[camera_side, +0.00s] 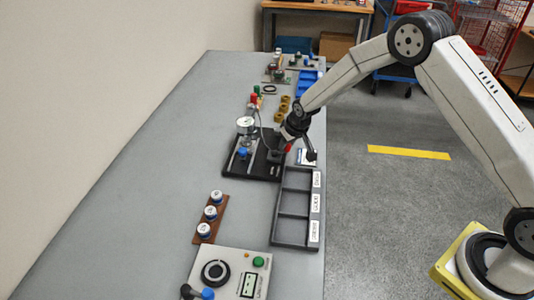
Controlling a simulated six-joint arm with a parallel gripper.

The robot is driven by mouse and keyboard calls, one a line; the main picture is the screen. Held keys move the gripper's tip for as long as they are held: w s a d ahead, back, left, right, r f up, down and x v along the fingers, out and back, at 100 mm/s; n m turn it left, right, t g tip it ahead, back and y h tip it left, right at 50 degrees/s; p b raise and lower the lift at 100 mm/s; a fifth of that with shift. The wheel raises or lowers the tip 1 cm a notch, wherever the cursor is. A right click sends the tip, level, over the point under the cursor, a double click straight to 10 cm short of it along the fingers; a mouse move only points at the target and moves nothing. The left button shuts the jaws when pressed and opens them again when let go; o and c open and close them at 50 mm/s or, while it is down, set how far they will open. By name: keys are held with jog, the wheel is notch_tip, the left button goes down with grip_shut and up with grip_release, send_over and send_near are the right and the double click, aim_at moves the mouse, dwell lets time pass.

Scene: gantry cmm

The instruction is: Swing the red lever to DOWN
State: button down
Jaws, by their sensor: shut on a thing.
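My gripper (279,153) is low over the table, at the right end of a black fixture plate. A small red patch (288,148) shows right at the jaws. I take it for the red lever, and the gripper is shut on it. The wrist and jaws hide most of the lever, so its angle cannot be told. A small white plate (306,160) with dark markings lies just right of the jaws. Its lettering is too small to read.
The black fixture (240,167) carries a round dial gauge (245,123) and a blue knob. A dark labelled tray (276,207) lies in front. A brown rack (204,232) and a control box (230,270) stand nearer. Brass rings (281,112) stand behind. The table's left side is clear.

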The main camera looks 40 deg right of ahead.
aim_at(286, 150)
jog(key=shift+s+a+m+h, duration=0.2)
jog(key=shift+s+m+h, duration=0.15)
jog(key=shift+m, duration=0.55)
jog(key=shift+s+a+m+h, duration=0.15)
jog(key=shift+s+m+h, duration=0.15)
jog(key=shift+m, duration=0.6)
jog(key=shift+s+a+m+g+h, duration=0.15)
jog(key=shift+a+m+g+h, duration=0.15)
jog(key=shift+m, duration=0.55)
jog(key=shift+s+a+m+g+h, duration=0.2)
jog(key=shift+m+g+h, duration=0.05)
jog(key=shift+m, duration=0.65)
jog(key=shift+s+a+m+g+h, duration=0.15)
jog(key=shift+a+m+g+h, duration=0.15)
jog(key=shift+m, duration=0.55)
jog(key=m, duration=0.2)
jog(key=a+m+g+h, duration=0.1)
jog(key=m, duration=0.1)
jog(key=shift+s+a+f, duration=0.1)
jog(key=shift+s+a, duration=0.05)
jog(key=shift+a+m+g, duration=0.4)
jog(key=shift+m+g, duration=0.1)
jog(key=shift+m, duration=0.7)
jog(key=shift+a+m+g, duration=0.35)
jog(key=shift+m+g, duration=0.1)
jog(key=shift+m, duration=0.75)
jog(key=shift+c, duration=2)
grip_release()
